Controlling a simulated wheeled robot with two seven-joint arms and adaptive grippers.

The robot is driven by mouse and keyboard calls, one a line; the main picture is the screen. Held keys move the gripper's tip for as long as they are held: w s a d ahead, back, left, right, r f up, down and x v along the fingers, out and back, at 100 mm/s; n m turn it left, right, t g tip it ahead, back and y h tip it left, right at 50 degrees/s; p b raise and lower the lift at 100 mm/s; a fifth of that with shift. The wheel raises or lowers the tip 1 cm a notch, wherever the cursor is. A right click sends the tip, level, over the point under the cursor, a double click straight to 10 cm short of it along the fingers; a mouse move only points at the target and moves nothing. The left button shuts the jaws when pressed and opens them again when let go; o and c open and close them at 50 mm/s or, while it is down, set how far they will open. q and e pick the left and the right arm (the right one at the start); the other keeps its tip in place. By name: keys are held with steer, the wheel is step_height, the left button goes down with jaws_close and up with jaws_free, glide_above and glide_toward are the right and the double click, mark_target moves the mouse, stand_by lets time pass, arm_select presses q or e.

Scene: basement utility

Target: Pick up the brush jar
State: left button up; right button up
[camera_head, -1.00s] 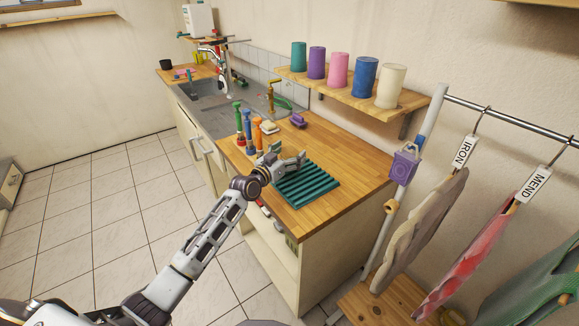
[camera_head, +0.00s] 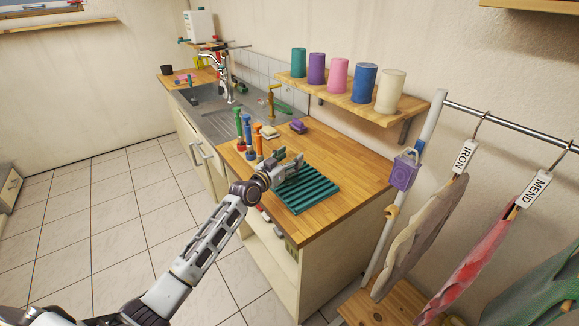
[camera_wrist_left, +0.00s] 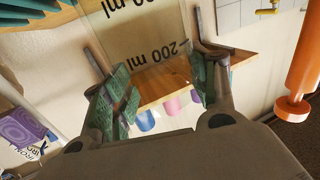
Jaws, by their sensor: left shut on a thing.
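The brush jar (camera_wrist_left: 150,35) shows in the left wrist view as a clear vessel with dark "200 ml" print that appears upside down. It lies between the two green-padded fingers of my left gripper (camera_wrist_left: 165,90), which is shut on it. In the head view, my left gripper (camera_head: 288,164) is at the counter, beside the left edge of the ridged teal mat (camera_head: 308,190). The jar cannot be made out there, and whether it touches the counter cannot be told. My right gripper is not in view.
Green, blue and orange upright tools (camera_head: 247,138) stand just left of my gripper. A pale sponge (camera_head: 268,131) and purple block (camera_head: 298,126) lie behind. A wall shelf (camera_head: 345,95) with several coloured cylinders hangs above. The counter (camera_head: 355,172) right of the mat is clear.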

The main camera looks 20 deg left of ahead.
arm_select(q)
steer(key=shift+r, duration=0.15)
step_height(320, 180, up, 10)
stand_by(0.6)
steer(key=shift+s, duration=0.1)
stand_by(0.4)
